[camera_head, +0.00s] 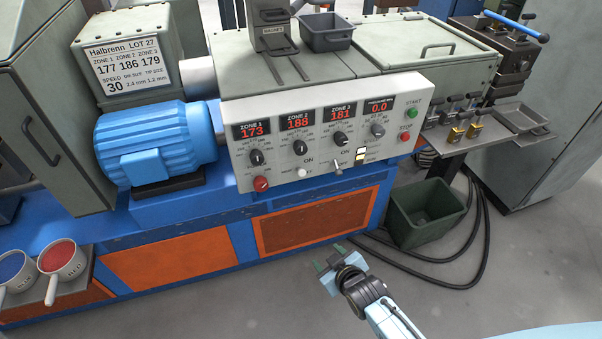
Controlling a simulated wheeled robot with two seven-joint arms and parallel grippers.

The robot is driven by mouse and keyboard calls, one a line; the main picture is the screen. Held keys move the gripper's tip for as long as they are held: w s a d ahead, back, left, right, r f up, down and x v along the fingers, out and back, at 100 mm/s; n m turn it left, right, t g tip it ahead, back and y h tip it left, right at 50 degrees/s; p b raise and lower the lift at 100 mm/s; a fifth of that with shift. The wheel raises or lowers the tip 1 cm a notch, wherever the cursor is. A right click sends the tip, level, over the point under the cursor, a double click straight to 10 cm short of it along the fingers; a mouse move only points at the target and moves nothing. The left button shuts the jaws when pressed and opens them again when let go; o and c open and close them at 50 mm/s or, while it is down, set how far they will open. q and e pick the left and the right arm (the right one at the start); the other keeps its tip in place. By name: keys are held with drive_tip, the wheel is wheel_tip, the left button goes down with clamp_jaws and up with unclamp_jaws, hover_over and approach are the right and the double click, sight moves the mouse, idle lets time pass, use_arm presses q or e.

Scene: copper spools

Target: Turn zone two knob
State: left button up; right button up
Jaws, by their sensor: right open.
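The zone two knob (300,147) is a black dial on the white control panel (272,180), under a red display (297,121) reading 188. The zone one knob (257,157) is to its left under a display reading 173. The zone three knob (341,139) is to its right under a display reading 181. A label (129,68) on the grey box at the upper left lists 177, 186, 179 for zones 1 to 3. My right gripper (329,259) is open and empty, below the panel and apart from it. My left gripper is not in view.
A green bin (426,211) and black cables lie on the floor at right.

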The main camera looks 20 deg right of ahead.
drive_tip(key=w+r+t+b, duration=0.3)
drive_tip(key=w+r+b, duration=0.2)
drive_tip(key=w+r, duration=0.2)
drive_tip(key=n+t+b, duration=0.1)
drive_tip(key=t+b, duration=0.3)
drive_tip(key=b, duration=0.1)
approach(302, 151)
drive_tip(key=w+b, duration=0.2)
drive_tip(key=w, duration=0.2)
drive_tip(key=shift+w+a+f, duration=0.1)
drive_tip(key=shift+w+f, duration=0.05)
drive_tip(key=shift+w, duration=0.05)
drive_tip(key=w+b, duration=0.1)
drive_tip(key=w, duration=0.2)
drive_tip(key=shift+w+a, duration=0.1)
drive_tip(key=shift+a, duration=0.05)
drive_tip(key=shift+w+b, duration=0.35)
drive_tip(key=shift+w, duration=0.55)
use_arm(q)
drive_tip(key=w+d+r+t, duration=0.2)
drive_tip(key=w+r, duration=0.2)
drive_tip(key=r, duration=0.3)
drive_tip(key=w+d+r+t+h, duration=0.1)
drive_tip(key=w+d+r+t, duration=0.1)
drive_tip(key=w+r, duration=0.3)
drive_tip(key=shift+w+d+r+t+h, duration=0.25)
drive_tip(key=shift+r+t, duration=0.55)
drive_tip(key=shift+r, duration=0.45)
use_arm(e)
drive_tip(key=shift+w, duration=0.3)
